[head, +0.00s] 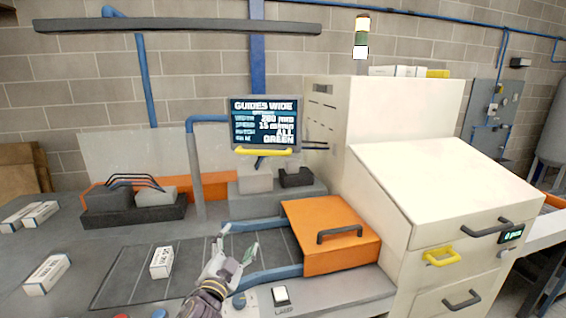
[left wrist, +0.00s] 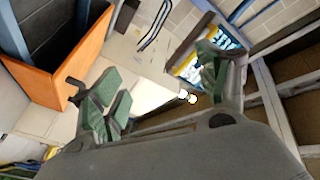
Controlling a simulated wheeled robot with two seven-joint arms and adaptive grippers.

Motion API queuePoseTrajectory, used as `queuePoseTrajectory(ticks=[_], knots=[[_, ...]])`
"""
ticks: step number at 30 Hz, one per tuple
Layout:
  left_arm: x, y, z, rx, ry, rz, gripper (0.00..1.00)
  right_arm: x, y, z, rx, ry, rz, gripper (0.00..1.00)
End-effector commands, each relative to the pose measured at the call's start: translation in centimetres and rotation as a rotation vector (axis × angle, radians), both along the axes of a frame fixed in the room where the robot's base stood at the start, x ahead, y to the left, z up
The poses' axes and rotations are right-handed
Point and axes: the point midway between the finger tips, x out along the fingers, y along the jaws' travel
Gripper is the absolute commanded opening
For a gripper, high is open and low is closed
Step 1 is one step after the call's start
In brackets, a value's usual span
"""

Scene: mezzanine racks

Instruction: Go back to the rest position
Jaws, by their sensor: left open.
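My left gripper (head: 232,258) reaches in from the bottom of the head view, over the front part of the work table, left of the orange cover. In the left wrist view its green-padded fingers (left wrist: 165,90) stand apart with nothing between them. My right gripper shows in neither view. A small white labelled box (head: 161,262) lies on the dark conveyor strip, left of the left gripper and apart from it.
The orange cover (head: 330,222) with a dark handle adjoins the cream machine (head: 430,180) on the right. A screen (head: 265,124) stands behind. Blue rails (head: 262,276) run near my gripper. More white boxes (head: 46,273) lie on the grey table at left.

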Motion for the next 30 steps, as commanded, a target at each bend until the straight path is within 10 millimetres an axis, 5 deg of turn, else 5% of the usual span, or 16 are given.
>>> queuePoseTrajectory(ticks=[14,30], knots=[[-7.0,6.4,-11.4,-0.198,0.499,0.258,0.75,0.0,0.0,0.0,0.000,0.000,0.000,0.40],[-21.3,9.2,-21.5,-0.319,1.092,0.419,0.75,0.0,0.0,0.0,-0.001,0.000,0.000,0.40]])
